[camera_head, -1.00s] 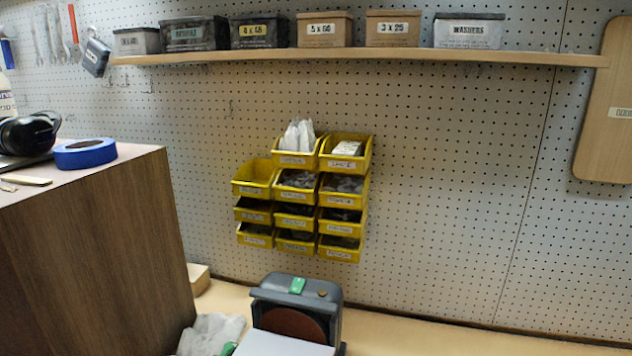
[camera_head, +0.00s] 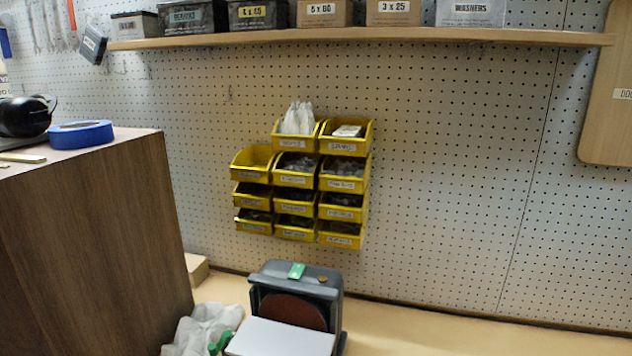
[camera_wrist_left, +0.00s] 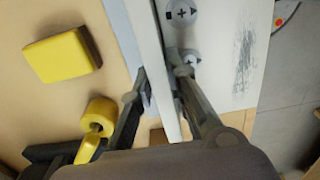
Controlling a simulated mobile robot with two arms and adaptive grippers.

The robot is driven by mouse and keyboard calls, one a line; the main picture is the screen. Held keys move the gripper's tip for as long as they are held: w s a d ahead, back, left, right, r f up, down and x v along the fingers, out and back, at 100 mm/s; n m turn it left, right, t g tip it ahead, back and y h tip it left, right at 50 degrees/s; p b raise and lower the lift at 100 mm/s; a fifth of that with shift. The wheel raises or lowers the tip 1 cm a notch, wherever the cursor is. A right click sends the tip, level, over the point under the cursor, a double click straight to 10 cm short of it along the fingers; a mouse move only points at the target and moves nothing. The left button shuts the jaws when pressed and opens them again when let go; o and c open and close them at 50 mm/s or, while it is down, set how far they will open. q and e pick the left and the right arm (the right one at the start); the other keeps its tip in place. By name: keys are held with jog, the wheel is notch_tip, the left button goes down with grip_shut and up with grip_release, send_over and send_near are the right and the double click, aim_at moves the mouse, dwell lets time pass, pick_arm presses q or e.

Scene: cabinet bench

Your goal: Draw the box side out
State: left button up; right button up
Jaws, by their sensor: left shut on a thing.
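My left gripper (camera_wrist_left: 158,72) shows in the left wrist view. Its two dark fingers stand on either side of a narrow, pale upright board (camera_wrist_left: 151,38), which I take to be the box side, and it is shut on it. A white panel with grey round marks and dark scuffs (camera_wrist_left: 228,55) lies right beside the board. Neither gripper shows in the head view, and my right gripper is in no view.
On the wooden surface in the left wrist view are a yellow block (camera_wrist_left: 62,52) and a yellow round piece (camera_wrist_left: 99,114). Grey floor (camera_wrist_left: 290,85) lies at right. The head view shows a sander (camera_head: 296,290), yellow bins (camera_head: 294,180), a shelf (camera_head: 400,36) and a brown cabinet (camera_head: 95,235).

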pick_arm(q)
grip_shut()
jog(key=shift+w+d+b, duration=0.1)
jog(key=shift+w+b, duration=0.2)
jog(key=shift+b, duration=0.15)
jog(key=shift+w+d+b, duration=0.25)
jog(key=shift+w+b, duration=0.35)
jog(key=shift+w, duration=0.3)
jog(key=shift+r, duration=0.1)
jog(key=o, duration=0.6)
grip_release()
jog(key=shift+c, duration=0.2)
